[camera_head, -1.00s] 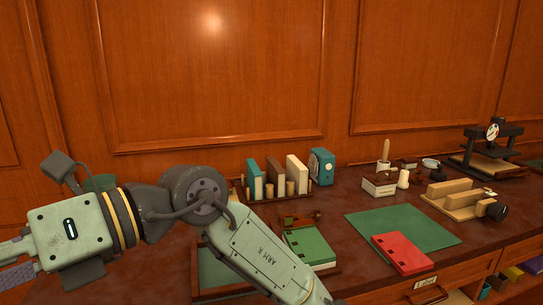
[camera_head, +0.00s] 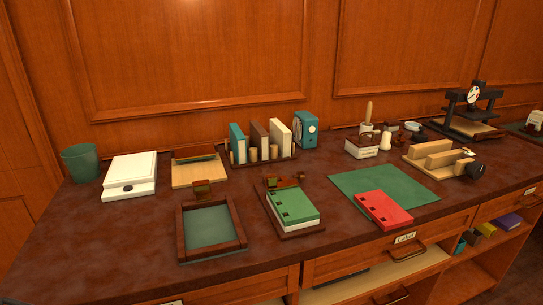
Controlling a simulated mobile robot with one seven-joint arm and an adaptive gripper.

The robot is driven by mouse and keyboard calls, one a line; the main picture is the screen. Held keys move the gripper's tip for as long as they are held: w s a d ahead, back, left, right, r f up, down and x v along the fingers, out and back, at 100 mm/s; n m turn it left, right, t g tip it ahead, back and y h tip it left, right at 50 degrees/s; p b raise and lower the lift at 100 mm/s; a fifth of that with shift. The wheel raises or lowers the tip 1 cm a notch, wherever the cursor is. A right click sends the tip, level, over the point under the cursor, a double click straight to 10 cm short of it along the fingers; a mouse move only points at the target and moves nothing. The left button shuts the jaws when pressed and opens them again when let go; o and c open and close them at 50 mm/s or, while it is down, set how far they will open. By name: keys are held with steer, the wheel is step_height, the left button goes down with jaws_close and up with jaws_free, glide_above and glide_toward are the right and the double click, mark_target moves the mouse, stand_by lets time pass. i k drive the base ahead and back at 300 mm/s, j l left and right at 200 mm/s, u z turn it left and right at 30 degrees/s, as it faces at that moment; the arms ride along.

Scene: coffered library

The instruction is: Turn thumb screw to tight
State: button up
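A wooden clamp-like fixture (camera_head: 437,160) lies at the right of the desk, made of pale blocks on a board. A dark round knob (camera_head: 476,170) sticks out at its right front end; it looks like the thumb screw, though no label shows this. How tight it is cannot be told. A black press with a dial (camera_head: 473,96) stands behind it at the back right. My gripper and arm are out of view.
A red book (camera_head: 384,210) lies partly on a green mat (camera_head: 350,183), left of the fixture. A green book (camera_head: 293,208), an open tray (camera_head: 180,238), a white scale-like box (camera_head: 130,170) and a green bin (camera_head: 80,163) stand farther left. Small bottles and tools crowd behind the fixture.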

mark_target(300, 175)
steer(key=i+l+u, duration=0.1)
steer(key=u, duration=0.4)
steer(key=l+u, duration=0.3)
steer(key=u, duration=0.2)
steer(key=l+u, duration=0.25)
steer(key=l, duration=0.35)
steer(key=l+u, duration=0.25)
steer(key=l, duration=0.3)
steer(key=k+l, duration=0.1)
steer(key=l, duration=0.7)
steer(key=l+u, duration=0.1)
steer(key=l, duration=0.75)
steer(key=k, duration=0.05)
